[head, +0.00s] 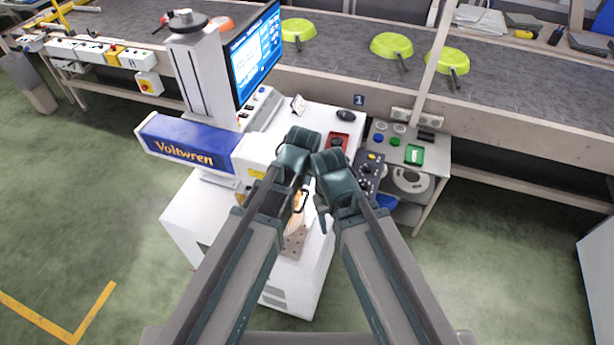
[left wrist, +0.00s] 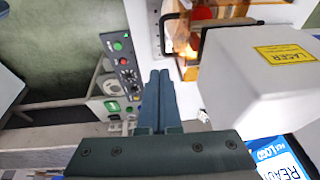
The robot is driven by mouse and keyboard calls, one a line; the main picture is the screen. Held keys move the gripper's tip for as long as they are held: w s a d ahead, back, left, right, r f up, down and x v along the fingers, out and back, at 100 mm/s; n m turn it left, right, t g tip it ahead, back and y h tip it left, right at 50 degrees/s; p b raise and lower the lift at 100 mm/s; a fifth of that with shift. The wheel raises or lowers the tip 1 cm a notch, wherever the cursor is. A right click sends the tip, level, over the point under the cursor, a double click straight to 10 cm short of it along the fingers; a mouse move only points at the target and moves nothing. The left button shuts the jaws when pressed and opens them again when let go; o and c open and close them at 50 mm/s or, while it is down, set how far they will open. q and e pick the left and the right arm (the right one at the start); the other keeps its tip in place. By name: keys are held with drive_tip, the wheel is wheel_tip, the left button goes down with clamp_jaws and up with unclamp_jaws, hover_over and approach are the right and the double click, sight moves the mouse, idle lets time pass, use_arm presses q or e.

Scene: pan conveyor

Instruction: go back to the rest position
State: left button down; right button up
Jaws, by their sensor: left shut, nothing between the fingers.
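The end of my right arm is close beside the left one in the head view.
A control panel (head: 369,177) and a side table (head: 436,160) stand right of the machine. A monitor (head: 257,55) rises behind it. The conveyor (head: 350,68) at the back carries several green pans (head: 391,45). Green floor is free left and right.

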use_arm(q)
drive_tip(key=shift+r, duration=0.15)
use_arm(e)
drive_tip(key=shift+r, duration=0.15)
use_arm(q)
drive_tip(key=s+a+f+g+y+b, duration=0.1)
drive_tip(key=s+a+f+g+b, duration=0.1)
drive_tip(key=s, duration=0.4)
drive_tip(key=s+a+f+g+b, duration=0.2)
drive_tip(key=s+a+f+b, duration=0.1)
drive_tip(key=s, duration=0.4)
wheel_tip(320, 180, down, 2)
drive_tip(key=shift+s+f+y+b, duration=0.25)
drive_tip(key=shift+y+b, duration=0.15)
drive_tip(key=shift+b, duration=0.4)
use_arm(e)
wheel_tip(320, 180, down, 6)
drive_tip(key=shift+f, duration=0.25)
use_arm(q)
drive_tip(key=shift+r, duration=0.1)
drive_tip(key=shift+d, duration=0.1)
use_arm(e)
drive_tip(key=shift+d, duration=0.1)
